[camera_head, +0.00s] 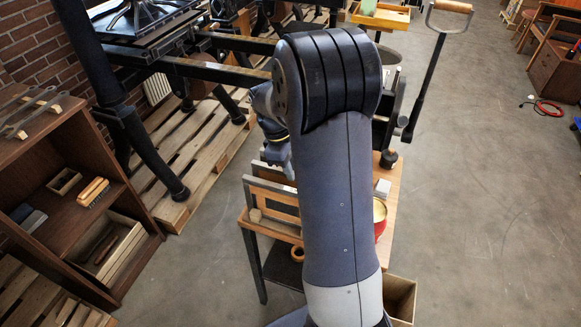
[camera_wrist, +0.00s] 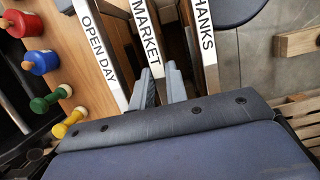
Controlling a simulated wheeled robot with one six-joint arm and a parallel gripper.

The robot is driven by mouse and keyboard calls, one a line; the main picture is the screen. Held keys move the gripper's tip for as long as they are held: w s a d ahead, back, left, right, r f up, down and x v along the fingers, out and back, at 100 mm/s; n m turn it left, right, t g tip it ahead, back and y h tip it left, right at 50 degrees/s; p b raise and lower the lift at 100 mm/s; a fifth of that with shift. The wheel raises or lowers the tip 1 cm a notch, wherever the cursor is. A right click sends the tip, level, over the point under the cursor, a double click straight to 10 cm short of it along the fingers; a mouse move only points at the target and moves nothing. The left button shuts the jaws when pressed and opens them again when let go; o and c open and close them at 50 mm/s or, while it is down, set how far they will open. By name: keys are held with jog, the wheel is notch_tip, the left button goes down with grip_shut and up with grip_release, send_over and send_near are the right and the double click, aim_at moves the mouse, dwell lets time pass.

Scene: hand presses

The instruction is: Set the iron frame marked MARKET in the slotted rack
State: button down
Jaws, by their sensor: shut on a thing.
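The iron frame marked MARKET (camera_wrist: 147,36) shows in the wrist view as a pale top bar with black letters. My gripper (camera_wrist: 160,88) has its two grey fingers on either side of this bar and is shut on it. The frame marked OPEN DAY (camera_wrist: 98,52) is to its left and the frame marked THANKS (camera_wrist: 205,45) to its right, both close by. In the head view, grey bars and wood (camera_head: 272,190) show on the small table, partly behind my arm. My gripper's fingertips are hidden there. I cannot tell whether the MARKET frame's lower edge sits in a slot.
Several colored knobbed pieces, among them a red one (camera_wrist: 20,24) and a green one (camera_wrist: 45,102), are left in the wrist view. A red pot (camera_head: 380,217) stands on the table's right side. A wooden shelf (camera_head: 100,170) is at left; the floor at right (camera_head: 480,200) is clear.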

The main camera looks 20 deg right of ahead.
jog(key=shift+f, duration=0.3)
dwell(0.6)
jog(key=c, duration=1.3)
grip_release()
jog(key=shift+o, duration=0.3)
jog(key=shift+r, duration=0.15)
jog(key=shift+r+p, duration=1.9)
jog(key=shift+r, duration=0.3)
notch_tip(320, 180, up, 4)
jog(key=p, duration=0.3)
jog(key=shift+f, duration=0.1)
